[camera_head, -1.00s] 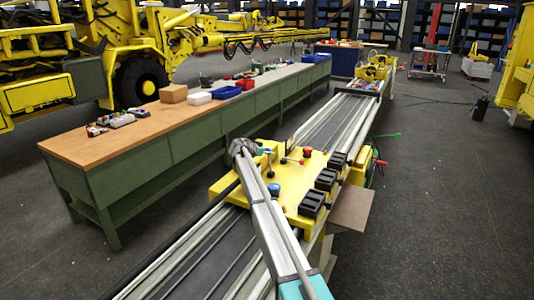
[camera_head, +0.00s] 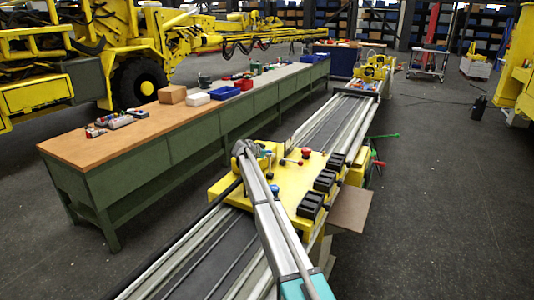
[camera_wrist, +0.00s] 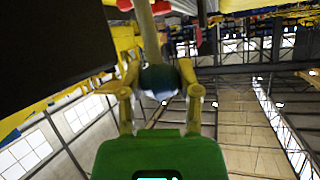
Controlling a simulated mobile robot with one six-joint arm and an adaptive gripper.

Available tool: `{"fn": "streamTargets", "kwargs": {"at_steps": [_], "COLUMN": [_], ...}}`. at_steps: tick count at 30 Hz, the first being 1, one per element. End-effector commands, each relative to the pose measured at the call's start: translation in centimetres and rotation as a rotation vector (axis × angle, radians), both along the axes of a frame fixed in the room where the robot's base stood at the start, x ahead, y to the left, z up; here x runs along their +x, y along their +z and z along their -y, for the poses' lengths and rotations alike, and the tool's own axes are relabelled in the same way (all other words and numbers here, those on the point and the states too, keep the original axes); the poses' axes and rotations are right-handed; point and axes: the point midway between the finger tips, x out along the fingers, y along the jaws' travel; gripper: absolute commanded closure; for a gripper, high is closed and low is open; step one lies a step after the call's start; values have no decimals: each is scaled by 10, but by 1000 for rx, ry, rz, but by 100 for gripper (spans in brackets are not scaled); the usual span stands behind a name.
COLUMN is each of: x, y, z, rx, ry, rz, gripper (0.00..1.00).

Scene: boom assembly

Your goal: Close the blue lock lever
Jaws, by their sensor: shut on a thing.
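In the wrist view, my gripper (camera_wrist: 160,90) is shut on a dark blue ball knob (camera_wrist: 158,80). A pale lever rod (camera_wrist: 148,38) runs from the knob toward the top of the picture. In the head view, my gripper (camera_head: 254,150) is over the left far part of the yellow carriage plate (camera_head: 288,200), partly hidden by my own wrist. One blue knob (camera_head: 268,153) shows right beside it. Another blue knob (camera_head: 274,189) stands nearer on the plate, close to my arm. The head view does not clearly show the grip itself.
Several black blocks (camera_head: 310,205) line the plate's right edge. The carriage sits on long rails (camera_head: 335,122).

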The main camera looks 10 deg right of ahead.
Motion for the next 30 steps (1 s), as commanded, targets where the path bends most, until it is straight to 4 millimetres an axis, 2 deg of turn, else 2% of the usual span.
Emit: {"fn": "streamTargets", "kwargs": {"at_steps": [5, 6, 12, 30], "x": [0, 0, 0, 5], "y": [0, 0, 0, -2], "z": [0, 0, 0, -7], "rx": [-2, -2, -3, -46], "ry": [-2, -2, -1, 1], "rz": [0, 0, -1, -32], "gripper": [100, 55, 21, 21]}}
